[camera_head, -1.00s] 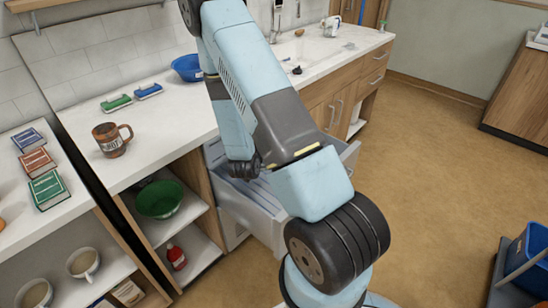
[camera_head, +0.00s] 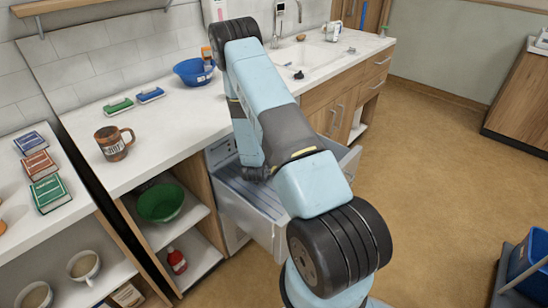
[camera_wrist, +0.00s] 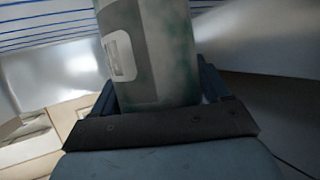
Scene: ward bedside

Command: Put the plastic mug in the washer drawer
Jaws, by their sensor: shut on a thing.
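My gripper (camera_wrist: 158,92) is shut on a grey-green cylinder with a pale label, which I take to be the plastic mug (camera_wrist: 165,50). Its far end is cut off by the top of the wrist view. The washer drawer (camera_head: 250,224) is pulled out below the counter, with pale walls and a lined rack inside. In the head view my gripper end is over the drawer, mostly hidden by my arm, and the mug cannot be seen there. Blue rack lines and shiny walls show behind the mug in the wrist view. Whether the mug touches the rack cannot be told.
A brown mug (camera_head: 113,146) stands on the counter (camera_head: 160,120), left of the drawer. A blue bowl (camera_head: 192,74) is at the back. A green bowl (camera_head: 160,203) and a red bottle (camera_head: 177,261) are on open shelves. The floor at right is mostly clear.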

